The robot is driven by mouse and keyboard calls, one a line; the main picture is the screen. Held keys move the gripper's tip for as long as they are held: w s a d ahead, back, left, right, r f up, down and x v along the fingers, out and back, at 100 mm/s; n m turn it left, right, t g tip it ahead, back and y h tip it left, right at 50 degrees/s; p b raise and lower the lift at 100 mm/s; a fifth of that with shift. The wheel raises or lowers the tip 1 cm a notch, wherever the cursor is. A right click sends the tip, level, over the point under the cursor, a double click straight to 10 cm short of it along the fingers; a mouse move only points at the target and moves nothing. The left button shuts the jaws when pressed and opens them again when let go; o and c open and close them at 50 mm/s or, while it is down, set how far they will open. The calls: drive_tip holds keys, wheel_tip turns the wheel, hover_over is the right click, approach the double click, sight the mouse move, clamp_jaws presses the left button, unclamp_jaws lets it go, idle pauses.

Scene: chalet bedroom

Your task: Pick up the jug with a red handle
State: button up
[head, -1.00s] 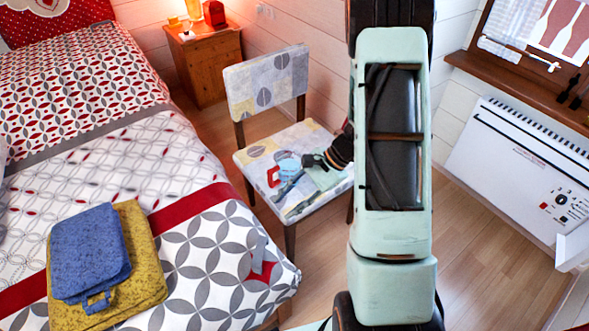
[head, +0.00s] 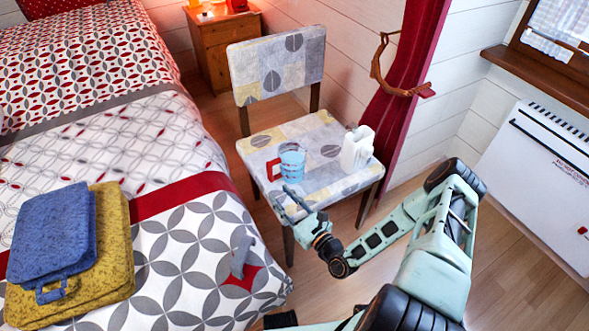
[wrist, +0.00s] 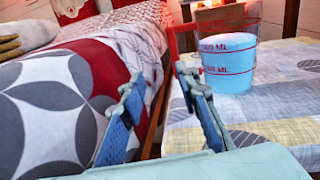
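The jug (head: 291,164) is clear, with pale blue in its lower part and red markings, and stands upright on the chair seat. Its red handle (head: 272,170) points left in the head view. In the wrist view the jug (wrist: 228,50) is at the upper right and its handle (wrist: 171,38) rises just beyond my right finger. My gripper (head: 283,194) is at the seat's front edge, in front of the jug. In the wrist view my gripper (wrist: 157,82) is open, with nothing between its fingers. I cannot tell whether the right fingertip touches the handle.
The chair (head: 322,148) has a patterned seat and a backrest behind the jug. A white carton-like container (head: 357,148) stands right of the jug. The bed (head: 180,235) is close on the left, with folded blue and yellow cloths (head: 60,240). A red curtain (head: 408,85) hangs behind right.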

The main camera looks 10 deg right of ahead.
sight(272, 178)
drive_tip(key=shift+w+d+f+m+t+h, duration=0.15)
drive_tip(key=shift+d+f+m+h, duration=0.15)
drive_tip(key=shift+f+m+h, duration=0.15)
drive_tip(key=shift+w+d+f+m+t+h, duration=0.15)
drive_tip(key=shift+d+f+m+h, duration=0.1)
drive_tip(key=shift+f+m+h, duration=0.15)
drive_tip(key=b+x, duration=0.1)
drive_tip(key=x, duration=0.3)
drive_tip(key=shift+w+a+f, duration=0.1)
drive_tip(key=shift+w+a, duration=0.05)
drive_tip(key=shift+w, duration=0.15)
drive_tip(key=shift+r+b+x, duration=0.15)
drive_tip(key=shift+b+x, duration=0.4)
drive_tip(key=shift+x, duration=0.95)
drive_tip(key=shift+r+b+x, duration=0.2)
drive_tip(key=shift+b+x, duration=0.3)
drive_tip(key=shift+x, duration=1.05)
drive_tip(key=shift+c, duration=0.5)
clamp_jaws()
drive_tip(key=shift+r, duration=0.1)
